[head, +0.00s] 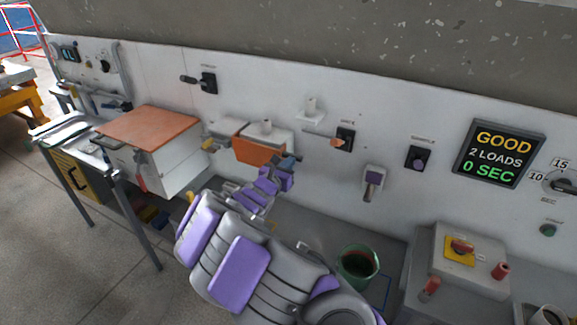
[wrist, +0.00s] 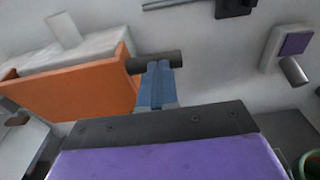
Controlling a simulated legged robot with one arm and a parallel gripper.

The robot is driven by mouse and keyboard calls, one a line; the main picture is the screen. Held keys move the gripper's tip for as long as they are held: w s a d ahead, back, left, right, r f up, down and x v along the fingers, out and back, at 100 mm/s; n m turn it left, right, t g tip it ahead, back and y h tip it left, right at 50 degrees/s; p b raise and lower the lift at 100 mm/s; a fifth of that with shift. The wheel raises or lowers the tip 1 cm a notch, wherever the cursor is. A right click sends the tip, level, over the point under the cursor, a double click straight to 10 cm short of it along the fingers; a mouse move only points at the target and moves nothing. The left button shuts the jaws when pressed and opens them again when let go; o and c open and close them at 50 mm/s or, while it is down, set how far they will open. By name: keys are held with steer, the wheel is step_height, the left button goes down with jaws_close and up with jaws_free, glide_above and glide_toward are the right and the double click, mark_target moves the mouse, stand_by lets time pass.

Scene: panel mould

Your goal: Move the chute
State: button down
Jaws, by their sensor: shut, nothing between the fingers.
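The task's chute appears to be the orange trough (head: 258,150) mounted at the wall panel, in front of a pale box-like part. In the wrist view the orange trough (wrist: 75,90) fills the left, with a dark cylindrical handle (wrist: 143,63) sticking out from its right end. My gripper (head: 284,165) is at the right end of the trough. In the wrist view the blue fingers of my gripper (wrist: 159,75) are shut, with nothing between them. Their tips overlap the handle in the picture; whether they touch it I cannot tell.
A white box with an orange lid (head: 148,126) stands left. A green bucket (head: 357,266) is below right. The wall carries a lever switch (head: 345,139), a knob (head: 419,158), a purple-fronted spout (head: 373,182) and a display (head: 499,153) reading GOOD, 2 LOADS, 0 SEC. A button console (head: 470,262) stands right.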

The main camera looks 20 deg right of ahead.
steer(key=shift+r, duration=0.1)
steer(key=w+d+g+y+p, duration=0.1)
steer(key=p, duration=0.4)
steer(key=shift+r, duration=0.4)
steer(key=shift+s+d+r, duration=0.1)
stand_by(0.3)
